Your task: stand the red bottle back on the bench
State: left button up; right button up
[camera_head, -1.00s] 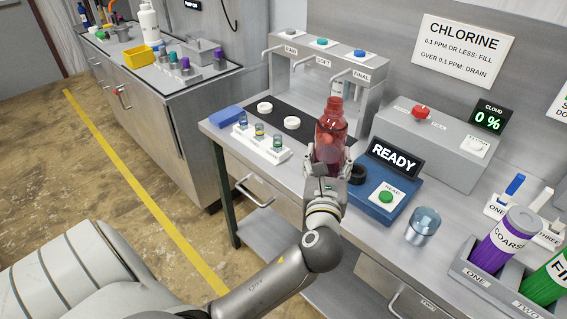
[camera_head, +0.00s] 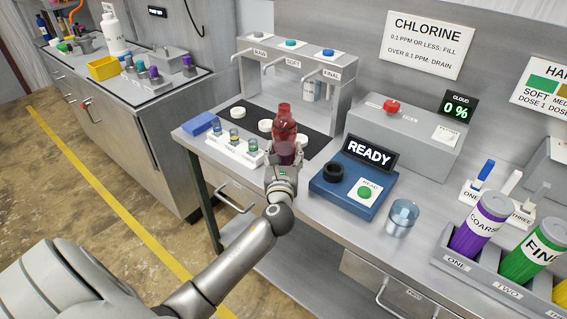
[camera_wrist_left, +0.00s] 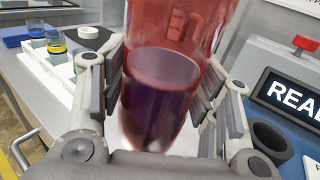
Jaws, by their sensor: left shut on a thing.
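The red bottle (camera_head: 284,122) is see-through and stands about upright in my left gripper (camera_head: 285,157), over the front part of the bench (camera_head: 312,205). In the left wrist view the bottle (camera_wrist_left: 172,85) fills the middle, with dark liquid in its lower part. The left gripper's fingers (camera_wrist_left: 160,100) are closed on both its sides. Whether the bottle's base touches the bench cannot be told. My right gripper is not in view.
A white rack (camera_head: 232,149) with small vials is left of the bottle. A blue reader (camera_head: 345,196) marked READY is to its right, with a clear cup (camera_head: 402,217) beyond. A dark mat (camera_head: 240,111) with white discs and a tap stand (camera_head: 338,95) are behind.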

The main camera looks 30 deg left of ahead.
pick_arm(q)
jog(key=f, duration=0.3)
jog(key=shift+w+a+f, duration=0.1)
jog(key=shift+w+a, duration=0.05)
jog(key=shift+a, duration=0.15)
jog(key=shift+f, duration=0.25)
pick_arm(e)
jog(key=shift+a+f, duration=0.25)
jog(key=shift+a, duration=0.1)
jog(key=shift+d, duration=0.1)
pick_arm(q)
jog(key=shift+f+b, duration=0.1)
jog(key=shift+b, duration=0.2)
jog(key=o, duration=1.3)
jog(key=shift+o, duration=0.2)
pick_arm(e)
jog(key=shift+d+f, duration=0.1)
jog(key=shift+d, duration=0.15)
pick_arm(q)
jog(key=b+v, duration=0.1)
jog(key=v, duration=1.1)
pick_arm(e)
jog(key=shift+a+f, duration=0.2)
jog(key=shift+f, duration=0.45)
